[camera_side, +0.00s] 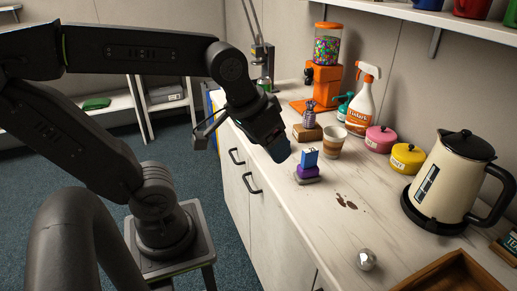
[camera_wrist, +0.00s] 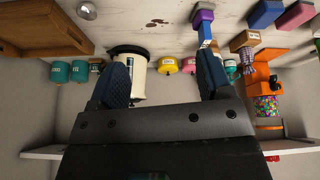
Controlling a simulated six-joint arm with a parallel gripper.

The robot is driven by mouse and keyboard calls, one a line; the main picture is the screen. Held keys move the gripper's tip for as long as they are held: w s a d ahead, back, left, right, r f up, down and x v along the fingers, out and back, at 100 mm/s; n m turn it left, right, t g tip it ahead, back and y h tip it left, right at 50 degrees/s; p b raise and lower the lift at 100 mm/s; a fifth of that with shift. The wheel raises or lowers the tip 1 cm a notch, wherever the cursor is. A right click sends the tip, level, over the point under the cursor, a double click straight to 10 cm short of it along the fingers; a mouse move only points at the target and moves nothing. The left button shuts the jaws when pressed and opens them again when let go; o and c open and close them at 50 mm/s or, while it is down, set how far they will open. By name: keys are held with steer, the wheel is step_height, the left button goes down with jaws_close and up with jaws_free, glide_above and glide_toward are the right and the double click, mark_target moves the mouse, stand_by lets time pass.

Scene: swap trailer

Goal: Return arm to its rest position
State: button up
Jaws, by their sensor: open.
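My gripper (camera_side: 277,148) hangs at the left edge of the counter (camera_side: 330,225), at the end of my bent arm. In the wrist view my gripper (camera_wrist: 162,72) shows two dark blue fingers spread wide, with nothing held between them. In the side view its fingertips are just left of a small stack, a blue block (camera_side: 309,158) on a purple block (camera_side: 307,172). In the wrist view the purple block (camera_wrist: 203,14) appears above the right finger, which partly overlaps the stack. Whether they touch is unclear.
A paper cup (camera_side: 332,143), spray bottle (camera_side: 361,102), orange candy machine (camera_side: 325,75), pink pot (camera_side: 380,138), yellow pot (camera_side: 407,159) and cream kettle (camera_side: 449,180) stand behind. Brown spots (camera_side: 346,202), a metal ball (camera_side: 366,260) and a wooden tray (camera_side: 458,274) are nearer.

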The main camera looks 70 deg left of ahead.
steer(key=shift+s+d+f+m+t, duration=0.15)
steer(key=shift+s+d+f+m, duration=0.1)
steer(key=shift+s+m, duration=0.35)
steer(key=shift+s+d+f+m+t, duration=0.15)
steer(key=shift+s+f+m, duration=0.05)
steer(key=shift+s+m, duration=0.35)
